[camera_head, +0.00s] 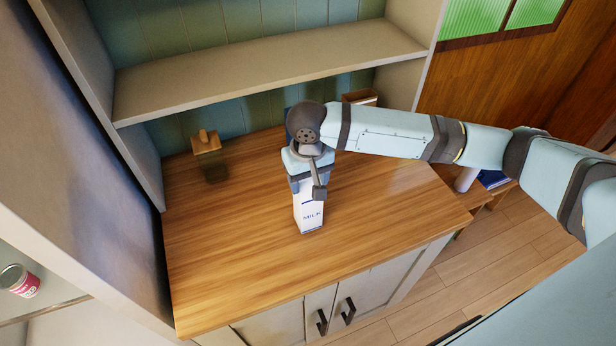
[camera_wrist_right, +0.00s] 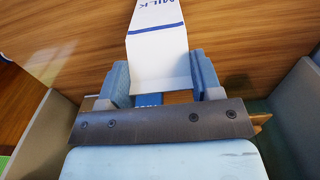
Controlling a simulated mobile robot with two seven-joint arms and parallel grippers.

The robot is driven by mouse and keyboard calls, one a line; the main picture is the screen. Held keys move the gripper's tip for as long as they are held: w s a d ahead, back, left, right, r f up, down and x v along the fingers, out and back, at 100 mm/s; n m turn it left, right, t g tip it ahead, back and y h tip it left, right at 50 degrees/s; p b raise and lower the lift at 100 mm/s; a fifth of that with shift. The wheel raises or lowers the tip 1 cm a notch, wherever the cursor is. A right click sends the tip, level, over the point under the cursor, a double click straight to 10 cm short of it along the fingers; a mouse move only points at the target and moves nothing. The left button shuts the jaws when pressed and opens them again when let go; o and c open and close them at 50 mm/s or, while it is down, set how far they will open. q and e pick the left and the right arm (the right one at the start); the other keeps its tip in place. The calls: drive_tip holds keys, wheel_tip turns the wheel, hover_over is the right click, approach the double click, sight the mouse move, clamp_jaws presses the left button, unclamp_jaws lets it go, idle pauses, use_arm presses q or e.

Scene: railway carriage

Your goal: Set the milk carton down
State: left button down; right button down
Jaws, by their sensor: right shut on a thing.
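The milk carton (camera_head: 309,214) is white with blue lettering and a blue stripe. In the head view it is upright at the middle of the wooden counter (camera_head: 240,250); I cannot tell whether its base touches the wood. My right gripper (camera_head: 306,183) comes from above and is shut on the carton's upper part. The right wrist view shows the carton (camera_wrist_right: 157,45) between the two blue fingers of the right gripper (camera_wrist_right: 158,85). My left gripper is not in view.
A jar with a wooden lid (camera_head: 207,143) stands at the counter's back left. A brown box (camera_head: 360,98) is partly hidden behind my arm. A shelf (camera_head: 260,70) spans above the counter's back. A red can (camera_head: 19,281) is at far left. The counter's front left is clear.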

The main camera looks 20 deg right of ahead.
drive_tip(key=shift+c, duration=1.5)
unclamp_jaws()
